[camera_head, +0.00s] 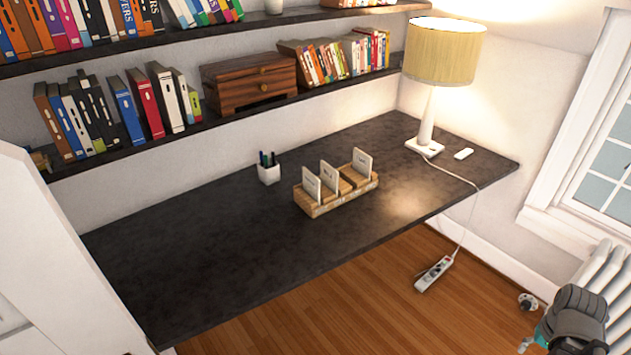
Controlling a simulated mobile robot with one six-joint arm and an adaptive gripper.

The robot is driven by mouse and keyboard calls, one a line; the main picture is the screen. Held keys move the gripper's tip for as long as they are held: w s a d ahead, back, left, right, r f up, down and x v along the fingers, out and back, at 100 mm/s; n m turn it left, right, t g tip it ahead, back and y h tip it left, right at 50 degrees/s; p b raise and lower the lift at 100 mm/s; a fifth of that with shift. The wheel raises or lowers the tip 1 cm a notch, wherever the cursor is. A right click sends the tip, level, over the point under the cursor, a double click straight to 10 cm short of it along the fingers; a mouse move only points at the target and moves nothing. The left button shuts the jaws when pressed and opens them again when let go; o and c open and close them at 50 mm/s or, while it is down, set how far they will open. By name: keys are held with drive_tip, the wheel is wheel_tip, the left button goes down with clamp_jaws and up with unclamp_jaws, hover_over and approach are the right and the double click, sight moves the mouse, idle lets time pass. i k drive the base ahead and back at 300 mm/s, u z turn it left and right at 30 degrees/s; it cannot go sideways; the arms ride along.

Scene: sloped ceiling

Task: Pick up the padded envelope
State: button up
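I cannot make out a padded envelope anywhere in the head view. My gripper (578,305) seems to be the dark grey part at the lower right corner, above a teal part of my arm. Its fingers cannot be made out, so its opening does not show. It is off the desk's right front side, in front of the radiator, and I see nothing held in it.
The dark desk (200,255) has wide bare areas. On it stand a pen cup (268,168), a wooden card holder (337,190), a lamp (440,70) and a small white object (463,153). A power strip (434,273) lies on the floor near the radiator (603,268). Bookshelves hang above.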

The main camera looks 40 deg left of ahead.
sight(310, 183)
drive_tip(key=z, duration=0.05)
drive_tip(key=k, duration=1.35)
drive_tip(key=u, duration=1.1)
drive_tip(key=i, duration=1)
